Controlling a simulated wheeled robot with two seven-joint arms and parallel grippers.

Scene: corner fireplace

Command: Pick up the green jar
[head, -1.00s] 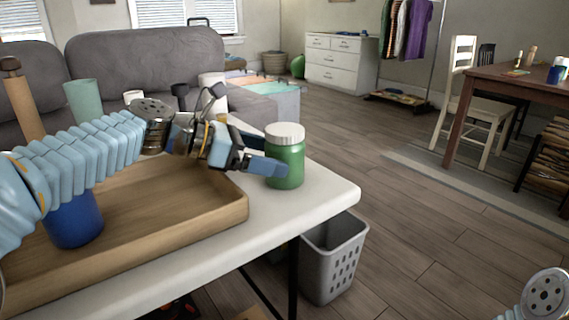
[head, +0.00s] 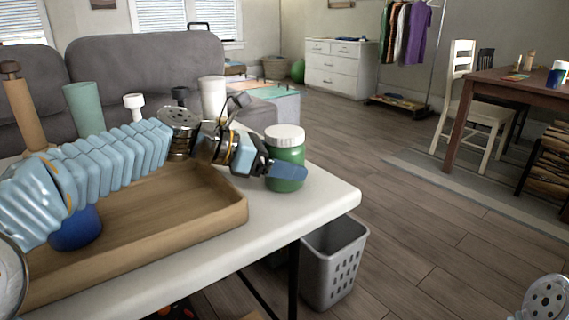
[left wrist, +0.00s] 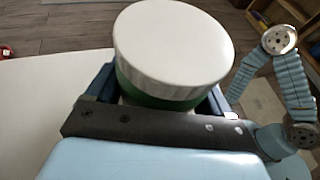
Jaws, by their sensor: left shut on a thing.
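The green jar (head: 286,152) with a white lid stands upright at the right end of the white table. My left gripper (head: 284,172) reaches it from the left, with its blue fingers on the jar's lower body. In the left wrist view the jar's white lid (left wrist: 174,45) fills the upper middle, with a strip of green below it. The fingers (left wrist: 160,100) sit on both sides of the jar, shut on it. My right gripper is not in view.
A wooden tray (head: 232,208) lies on the white table (head: 318,203), with a blue cup (head: 75,228) in it under my left arm. A white cup (head: 213,97) and a green cup (head: 84,108) stand behind. A grey basket (head: 333,262) stands on the floor below the table's right end.

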